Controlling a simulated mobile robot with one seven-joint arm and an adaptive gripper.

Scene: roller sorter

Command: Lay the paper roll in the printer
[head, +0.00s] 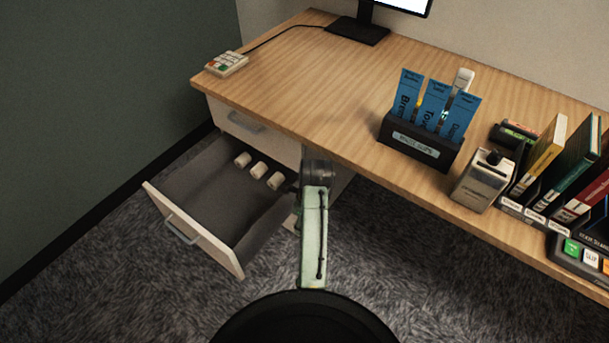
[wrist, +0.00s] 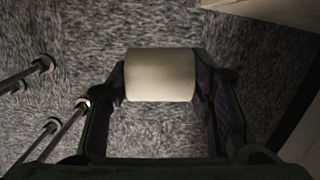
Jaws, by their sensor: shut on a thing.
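In the wrist view my gripper (wrist: 160,78) is shut on a white paper roll (wrist: 160,62). The roll lies crosswise, with a finger at each end, and grey carpet shows behind it. In the head view my arm reaches toward the desk's front edge, beside the open drawer, and hides the held roll. I cannot tell for sure which device is the printer. A small off-white box with a dark knob (head: 483,180), on the desk at right, may be it.
An open drawer (head: 187,228) holds three white rolls (head: 258,170). On the wooden desk (head: 330,95) are a keypad (head: 226,63), a leaflet holder (head: 415,145), a row of books (head: 560,165) and a button panel (head: 587,256). The desk's middle is clear.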

